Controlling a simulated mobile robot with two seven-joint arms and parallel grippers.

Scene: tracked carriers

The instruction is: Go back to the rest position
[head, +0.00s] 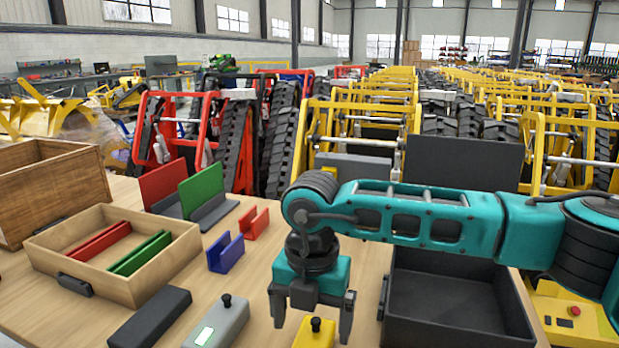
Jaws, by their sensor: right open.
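My right gripper (311,312) shows in the head view at the lower middle, at the end of my teal arm that comes in from the right. Its two dark fingers point down and stand apart. The fingers hang just above or in front of a yellow box with a black knob (313,333); I cannot tell the exact gap. My left gripper does not show.
A wooden tray (165,272) holds red and green pieces. A wooden crate (52,192), a blue clip (226,253), a red clip (254,223), a grey box (217,324), a black block (150,317) and a black bin (455,322) stand nearby. Tracked carriers fill the background.

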